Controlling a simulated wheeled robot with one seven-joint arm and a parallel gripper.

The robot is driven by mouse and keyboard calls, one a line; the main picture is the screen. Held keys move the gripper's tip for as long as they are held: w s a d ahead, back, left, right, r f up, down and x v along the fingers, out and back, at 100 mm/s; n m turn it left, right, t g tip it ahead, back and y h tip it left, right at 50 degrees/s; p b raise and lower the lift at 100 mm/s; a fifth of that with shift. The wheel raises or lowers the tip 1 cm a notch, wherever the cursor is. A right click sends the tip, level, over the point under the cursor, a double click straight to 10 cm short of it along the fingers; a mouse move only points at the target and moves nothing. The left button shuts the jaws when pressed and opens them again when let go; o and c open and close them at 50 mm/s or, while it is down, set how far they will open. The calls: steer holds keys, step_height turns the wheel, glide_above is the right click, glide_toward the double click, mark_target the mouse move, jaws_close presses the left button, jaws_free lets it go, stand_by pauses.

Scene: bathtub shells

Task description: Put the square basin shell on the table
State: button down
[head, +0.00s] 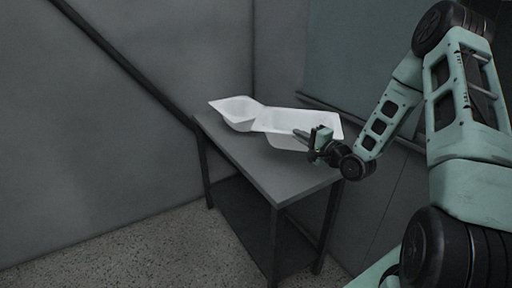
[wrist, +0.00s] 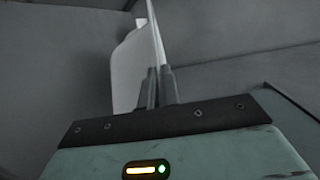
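Two white basin shells show in the head view, over the grey table (head: 285,182). The left shell (head: 237,111) is a small open basin on the table's far left part. The right shell (head: 287,122) has a wide flat rim and overlaps the left one in the picture. I cannot tell for sure which is the square one, or whether the right shell rests fully on the table. My gripper (head: 312,140) is at the right shell's near right side. In the wrist view the fingers (wrist: 159,72) are close together, with the shell's thin white wall (wrist: 130,68) between them.
The table stands in a corner against grey walls, with a lower shelf (head: 245,212) beneath. Its near part is bare. A dark diagonal rail (head: 125,62) runs along the left wall. The speckled floor (head: 130,250) in front is clear.

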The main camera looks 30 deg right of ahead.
steer(key=r, duration=0.1)
steer(key=w+r+b, duration=0.1)
steer(key=r+b, duration=0.1)
steer(key=shift+w+d, duration=0.15)
steer(key=shift+d, duration=0.15)
steer(key=b, duration=0.1)
glide_toward(288, 146)
steer(key=shift+w+a+r, duration=0.1)
steer(key=shift+w+a, duration=0.1)
steer(key=shift+w, duration=1.1)
steer(key=shift+w+a, duration=0.2)
steer(key=shift+w, duration=1.15)
steer(key=shift+b, duration=0.3)
steer(key=c, duration=1.6)
jaws_free()
steer(key=shift+f, duration=0.2)
steer(key=shift+c, duration=0.2)
